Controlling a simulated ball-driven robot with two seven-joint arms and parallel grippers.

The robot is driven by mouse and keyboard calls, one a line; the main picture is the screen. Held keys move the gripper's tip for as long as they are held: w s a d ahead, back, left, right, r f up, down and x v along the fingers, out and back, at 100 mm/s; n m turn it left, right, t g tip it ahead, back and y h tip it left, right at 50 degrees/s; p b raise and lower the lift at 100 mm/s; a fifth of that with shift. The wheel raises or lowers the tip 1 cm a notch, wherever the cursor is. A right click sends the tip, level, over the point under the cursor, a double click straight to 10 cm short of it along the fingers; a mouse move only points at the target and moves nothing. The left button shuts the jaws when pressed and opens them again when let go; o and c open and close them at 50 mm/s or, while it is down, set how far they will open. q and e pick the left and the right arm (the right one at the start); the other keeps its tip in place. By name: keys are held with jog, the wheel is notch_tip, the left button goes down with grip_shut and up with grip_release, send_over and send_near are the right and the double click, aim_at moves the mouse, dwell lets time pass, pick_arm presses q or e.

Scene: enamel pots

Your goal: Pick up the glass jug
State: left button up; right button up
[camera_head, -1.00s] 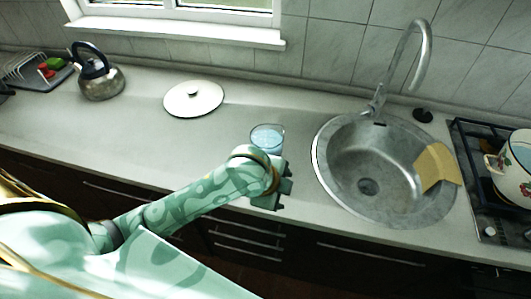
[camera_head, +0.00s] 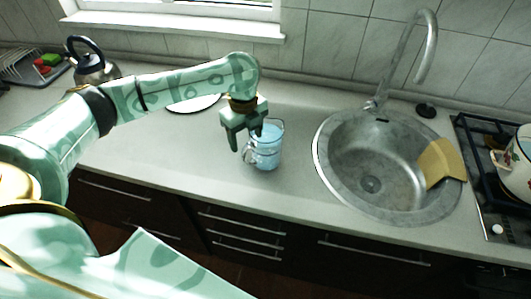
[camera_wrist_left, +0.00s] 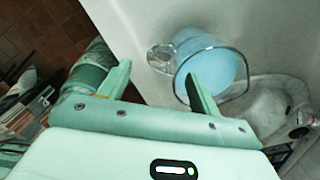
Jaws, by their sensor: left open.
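The glass jug (camera_head: 272,153), clear with a pale blue tint or content, stands upright on the counter left of the sink. Its handle faces left, toward my gripper. My left gripper (camera_head: 246,144) is open and empty, pointing down just above and left of the jug, partly in front of its rim. In the left wrist view the jug (camera_wrist_left: 211,68) lies beyond the fingertips (camera_wrist_left: 158,70). Its handle (camera_wrist_left: 160,58) shows between the two fingers, and one finger overlaps the jug's body. Contact cannot be told. My right gripper is not in view.
A round sink (camera_head: 345,165) with a tall tap (camera_head: 427,60) and a yellow cloth (camera_head: 440,163) is to the right. A hob with an enamel pot (camera_head: 518,165) is far right. A white lid (camera_head: 193,104) and a kettle (camera_head: 95,70) are behind my arm. Counter right of the jug is free.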

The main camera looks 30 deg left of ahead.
aim_at(247, 149)
pick_arm(q)
notch_tip(247, 149, down, 3)
jog(key=shift+r+b, duration=0.1)
jog(key=shift+b, duration=0.2)
notch_tip(247, 149, down, 5)
jog(key=shift+f+b, duration=0.1)
jog(key=shift+b, duration=1.1)
jog(key=shift+s, duration=0.1)
grip_shut()
jog(key=shift+r, duration=0.2)
